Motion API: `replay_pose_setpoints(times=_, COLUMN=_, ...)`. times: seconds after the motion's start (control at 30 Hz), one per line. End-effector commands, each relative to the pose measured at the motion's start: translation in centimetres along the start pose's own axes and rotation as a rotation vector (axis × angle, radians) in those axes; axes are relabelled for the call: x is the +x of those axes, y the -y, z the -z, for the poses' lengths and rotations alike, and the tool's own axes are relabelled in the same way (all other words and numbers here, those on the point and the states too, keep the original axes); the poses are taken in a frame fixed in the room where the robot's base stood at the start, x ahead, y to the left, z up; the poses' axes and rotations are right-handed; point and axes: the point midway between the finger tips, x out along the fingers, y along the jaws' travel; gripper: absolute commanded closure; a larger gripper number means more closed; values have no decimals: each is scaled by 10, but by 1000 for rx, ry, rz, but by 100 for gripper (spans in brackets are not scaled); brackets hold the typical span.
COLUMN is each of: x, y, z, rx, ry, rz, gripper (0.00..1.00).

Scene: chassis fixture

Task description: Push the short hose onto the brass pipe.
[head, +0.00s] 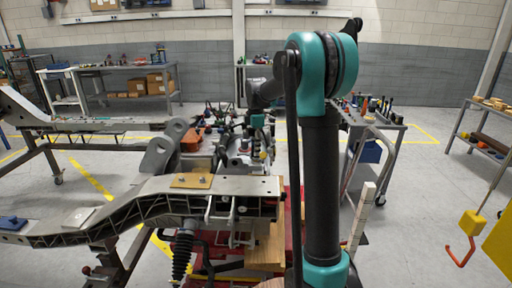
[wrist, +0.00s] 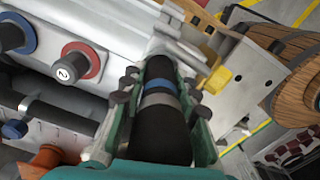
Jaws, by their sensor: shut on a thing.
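In the wrist view my gripper (wrist: 160,92) is shut on a short black hose (wrist: 162,125). Its teal fingers with dark pads lie along both sides of the hose. A blue band and a grey band ring the hose beyond the near dark part, and its far end points toward a grey metal part. I cannot make out the brass pipe for certain in either view; the hose and fingers may hide it. In the head view my gripper (head: 257,122) is small, over the middle of the chassis fixture, and the hose cannot be told there.
The grey chassis frame (head: 120,209) fills the left and middle. Red and blue ringed ports (wrist: 82,62) lie left of my gripper. A yellow part (wrist: 216,80), a metal bracket (wrist: 246,72) and a wooden reel (wrist: 295,80) stand close on the right.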

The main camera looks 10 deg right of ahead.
Motion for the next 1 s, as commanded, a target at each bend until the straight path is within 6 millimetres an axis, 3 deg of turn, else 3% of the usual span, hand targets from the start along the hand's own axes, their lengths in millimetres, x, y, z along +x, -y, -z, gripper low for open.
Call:
replay_pose_setpoints(times=0.8, x=10, y=0, z=0, rx=0, ry=0, rz=0, gripper=100)
replay_pose_setpoints(times=0.83, x=10, y=0, z=0, rx=0, ry=0, rz=0, gripper=66)
replay_pose_setpoints(times=1.0, x=10, y=0, z=0, rx=0, ry=0, rz=0, gripper=46)
